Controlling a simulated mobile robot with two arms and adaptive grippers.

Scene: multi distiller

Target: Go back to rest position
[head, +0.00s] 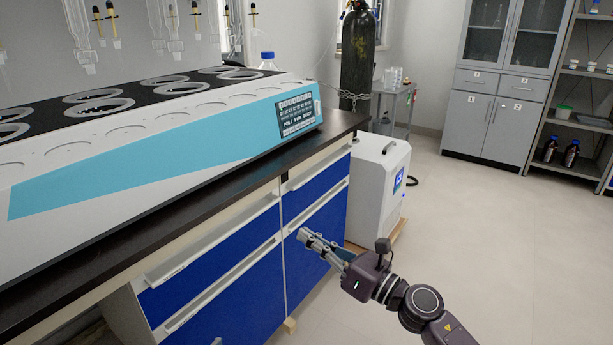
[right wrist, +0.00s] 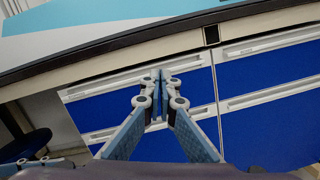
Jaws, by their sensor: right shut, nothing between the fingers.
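My right gripper (head: 305,236) is in front of the blue drawers, below the bench top, in the head view. Its fingers are shut together with nothing between them. The right wrist view shows the same gripper (right wrist: 161,78) pointing at the drawer fronts. My right arm comes in from the lower right of the head view. The multi distiller (head: 150,165), white with a light blue front band and a small display (head: 297,115), stands on the dark bench.
The dark bench top (head: 335,126) has blue drawers (head: 315,220) with pale handles under it. A white wheeled unit (head: 374,190) stands past the bench's end. A dark gas cylinder (head: 357,60), grey cabinets (head: 492,115) and a shelf (head: 577,95) are farther back. The floor (head: 500,230) at right is clear.

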